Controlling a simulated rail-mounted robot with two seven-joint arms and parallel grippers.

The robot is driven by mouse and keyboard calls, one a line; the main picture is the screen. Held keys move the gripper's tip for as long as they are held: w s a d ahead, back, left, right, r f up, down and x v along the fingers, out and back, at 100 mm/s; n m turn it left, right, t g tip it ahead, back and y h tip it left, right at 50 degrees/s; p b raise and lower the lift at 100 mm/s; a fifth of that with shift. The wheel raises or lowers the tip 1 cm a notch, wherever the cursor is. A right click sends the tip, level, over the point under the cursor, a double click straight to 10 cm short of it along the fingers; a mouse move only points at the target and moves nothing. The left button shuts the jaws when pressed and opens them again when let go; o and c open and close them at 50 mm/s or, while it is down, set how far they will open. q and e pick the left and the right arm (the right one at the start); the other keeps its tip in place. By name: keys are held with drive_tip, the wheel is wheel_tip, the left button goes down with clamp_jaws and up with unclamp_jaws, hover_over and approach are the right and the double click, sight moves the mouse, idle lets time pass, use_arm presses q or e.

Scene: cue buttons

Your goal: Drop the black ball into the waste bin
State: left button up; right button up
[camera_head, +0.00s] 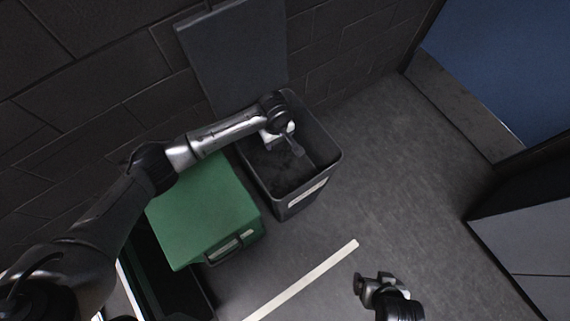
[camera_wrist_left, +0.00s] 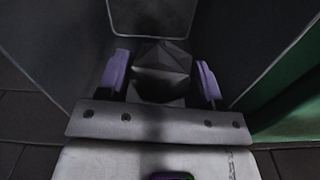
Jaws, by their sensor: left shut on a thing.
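The waste bin (camera_head: 335,155) is a dark grey, open-topped box with a white label on its front, standing against the wall. My left gripper (camera_head: 294,150) is inside the outline of its opening, pointing down. In the left wrist view the gripper's two purple fingers (camera_wrist_left: 160,80) are shut on the black ball (camera_wrist_left: 162,63), which looks dark and faceted. In the head view the ball is hard to tell from the dark bin interior. My right gripper (camera_head: 368,287) is low in the head view, away from the bin; its jaws are too unclear to read.
A green lidded bin (camera_head: 200,205) with a front handle stands just left of the waste bin. A raised dark lid or panel (camera_head: 235,55) is behind the waste bin. A white line (camera_head: 302,280) marks the floor. Floor to the right is clear up to a grey cabinet (camera_head: 530,240).

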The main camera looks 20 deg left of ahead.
use_arm(q)
drive_tip(key=o, duration=1)
drive_tip(key=shift+r+p, duration=0.4)
drive_tip(key=shift+r, duration=0.15)
wheel_tip(320, 180, up, 13)
drive_tip(key=p, duration=0.5)
drive_tip(key=shift+f+p, duration=0.1)
drive_tip(key=shift+p, duration=0.3)
